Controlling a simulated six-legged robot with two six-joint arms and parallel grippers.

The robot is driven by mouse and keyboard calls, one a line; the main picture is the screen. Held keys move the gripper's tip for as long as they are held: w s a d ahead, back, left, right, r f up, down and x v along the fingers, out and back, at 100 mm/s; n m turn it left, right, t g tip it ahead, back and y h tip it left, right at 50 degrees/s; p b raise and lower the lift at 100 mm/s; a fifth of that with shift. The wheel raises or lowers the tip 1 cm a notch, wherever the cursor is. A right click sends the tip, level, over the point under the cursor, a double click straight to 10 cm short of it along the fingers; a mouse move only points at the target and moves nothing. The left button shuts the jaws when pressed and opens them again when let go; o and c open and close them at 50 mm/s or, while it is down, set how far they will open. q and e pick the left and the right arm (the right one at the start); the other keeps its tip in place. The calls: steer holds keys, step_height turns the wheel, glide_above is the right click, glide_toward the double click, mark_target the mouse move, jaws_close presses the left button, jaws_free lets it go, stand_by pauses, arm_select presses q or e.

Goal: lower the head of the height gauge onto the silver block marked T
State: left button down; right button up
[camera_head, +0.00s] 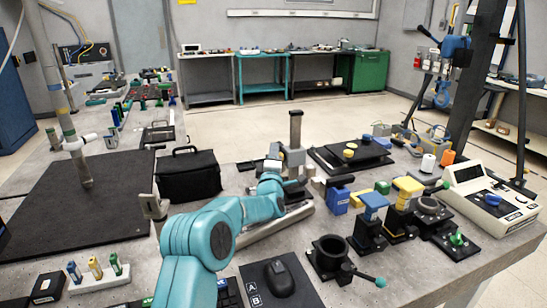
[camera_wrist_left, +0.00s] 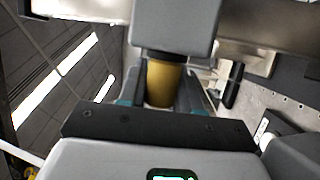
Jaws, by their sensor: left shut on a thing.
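The height gauge (camera_head: 295,128) stands near the middle of the table in the head view, with an upright grey column and a boxy grey head low on it. My teal left arm reaches to it, and my left gripper (camera_head: 287,182) is shut on the gauge's head. In the left wrist view a grey block (camera_wrist_left: 177,28) and a yellow cylinder (camera_wrist_left: 160,82) show close up, and the grip itself is largely hidden. I cannot make out the silver block marked T or the gap below the head. My right gripper is not in view.
A black case (camera_head: 188,176) and a dark mat (camera_head: 75,200) lie left of the gauge. A black tray (camera_head: 350,155) is behind right. Several clamps and a black ring holder (camera_head: 330,258) crowd the right. A black mouse (camera_head: 279,278) lies in front.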

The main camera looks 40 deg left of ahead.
arm_select(q)
steer(key=shift+f, duration=0.5)
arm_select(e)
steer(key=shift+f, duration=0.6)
arm_select(q)
steer(key=c, duration=0.9)
jaws_free()
steer(key=shift+o, duration=0.2)
steer(key=b+v, duration=0.1)
steer(key=v, duration=0.6)
steer(key=shift+s+d, duration=0.15)
steer(key=shift+s, duration=0.05)
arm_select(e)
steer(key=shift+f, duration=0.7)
arm_select(q)
steer(key=shift+f, duration=0.1)
